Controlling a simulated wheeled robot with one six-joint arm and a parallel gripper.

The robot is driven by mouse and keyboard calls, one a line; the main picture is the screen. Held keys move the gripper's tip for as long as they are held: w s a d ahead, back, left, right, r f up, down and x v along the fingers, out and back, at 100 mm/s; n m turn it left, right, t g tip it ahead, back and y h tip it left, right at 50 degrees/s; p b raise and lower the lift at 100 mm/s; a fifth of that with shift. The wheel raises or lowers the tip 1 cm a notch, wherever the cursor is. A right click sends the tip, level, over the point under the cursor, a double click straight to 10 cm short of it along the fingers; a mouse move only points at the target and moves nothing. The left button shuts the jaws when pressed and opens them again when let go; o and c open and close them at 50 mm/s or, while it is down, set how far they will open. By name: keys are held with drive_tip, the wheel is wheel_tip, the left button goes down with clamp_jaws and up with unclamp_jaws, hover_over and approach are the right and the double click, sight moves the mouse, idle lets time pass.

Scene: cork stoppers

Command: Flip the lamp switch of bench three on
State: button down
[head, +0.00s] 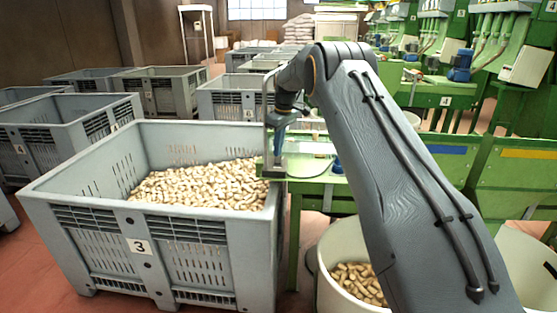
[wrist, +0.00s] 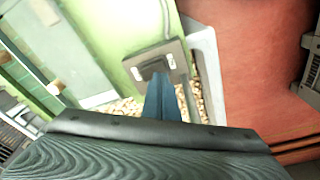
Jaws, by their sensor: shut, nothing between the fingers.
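In the wrist view a dark switch plate (wrist: 172,56) with a dark rocker in its middle sits on a pale green panel. Small light labels are on its two sides. My gripper (wrist: 158,78) is shut and empty, its blue fingers pointing at the rocker and covering its lower part. I cannot tell whether the tips touch it or which way the rocker is set. In the head view my gripper (head: 278,150) is at the green bench (head: 320,188), beside a thin grey post. The switch cannot be made out there.
A large grey crate (head: 60,208) marked 3, filled with corks, stands left of the bench. A pale round tub (head: 335,285) with corks is below my arm. More grey crates stand behind, and green machines (head: 447,95) are at the right. Red floor shows at the wrist view's right.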

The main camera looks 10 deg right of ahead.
sight(278, 162)
wheel_tip(278, 162, up, 5)
drive_tip(key=shift+f, duration=0.1)
idle(0.5)
drive_tip(key=shift+s, duration=0.1)
drive_tip(key=s+f+m, duration=0.2)
drive_tip(key=s, duration=1.4)
drive_tip(key=s+f+m, duration=0.1)
drive_tip(key=s+m, duration=0.2)
drive_tip(key=s, duration=1.3)
drive_tip(key=s+f+m+h, duration=0.1)
drive_tip(key=s+f+m, duration=0.1)
drive_tip(key=s, duration=1.4)
drive_tip(key=shift+s+f+m, duration=0.15)
drive_tip(key=shift+f+m, duration=0.2)
drive_tip(key=shift+m, duration=0.35)
drive_tip(key=shift+a, duration=0.1)
